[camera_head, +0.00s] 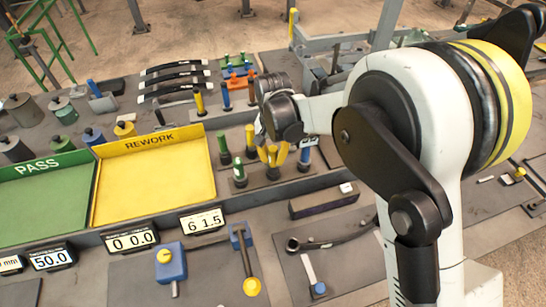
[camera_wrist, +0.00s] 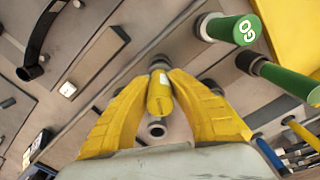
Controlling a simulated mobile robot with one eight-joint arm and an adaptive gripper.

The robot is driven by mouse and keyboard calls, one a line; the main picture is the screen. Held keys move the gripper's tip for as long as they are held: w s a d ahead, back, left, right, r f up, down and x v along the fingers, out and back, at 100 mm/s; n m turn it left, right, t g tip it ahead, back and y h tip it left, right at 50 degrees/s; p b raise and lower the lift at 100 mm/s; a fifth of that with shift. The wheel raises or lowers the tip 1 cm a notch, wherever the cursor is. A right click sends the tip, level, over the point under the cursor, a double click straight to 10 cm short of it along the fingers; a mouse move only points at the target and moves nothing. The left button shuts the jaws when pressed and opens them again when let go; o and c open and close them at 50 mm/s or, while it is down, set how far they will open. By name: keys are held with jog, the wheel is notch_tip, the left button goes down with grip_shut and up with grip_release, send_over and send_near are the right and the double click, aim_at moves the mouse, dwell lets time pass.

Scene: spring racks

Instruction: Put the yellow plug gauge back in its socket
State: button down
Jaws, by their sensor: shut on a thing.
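My gripper (camera_wrist: 160,82) has its yellow fingers closed around the yellow plug gauge (camera_wrist: 159,97) in the wrist view. The gauge's yellow handle is between the fingertips, and a dark grey round part shows just above it. A grey ring with a dark centre (camera_wrist: 157,130) shows just below the handle; whether it is an empty socket I cannot tell. In the head view, my gripper (camera_head: 273,158) is low over the rack beside the yellow REWORK tray, and its yellow fingers hide most of the held gauge. Whether the gauge is seated or raised is unclear.
Green gauges (camera_head: 239,171) stand close left of my gripper in the head view; a green one marked GO (camera_wrist: 234,28) shows in the wrist view. A blue gauge (camera_head: 305,152) stands to the right. The yellow REWORK tray (camera_head: 150,140) and green PASS tray (camera_head: 40,168) lie left.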

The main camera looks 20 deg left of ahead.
aim_at(273, 149)
jog(key=shift+f+b, duration=0.7)
jog(key=shift+f, duration=0.25)
jog(key=c, duration=1.3)
grip_release()
jog(key=shift+o, duration=0.7)
jog(key=o, duration=0.4)
jog(key=shift+r, duration=0.1)
jog(key=shift+r+p, duration=2.1)
jog(key=shift+r, duration=1.85)
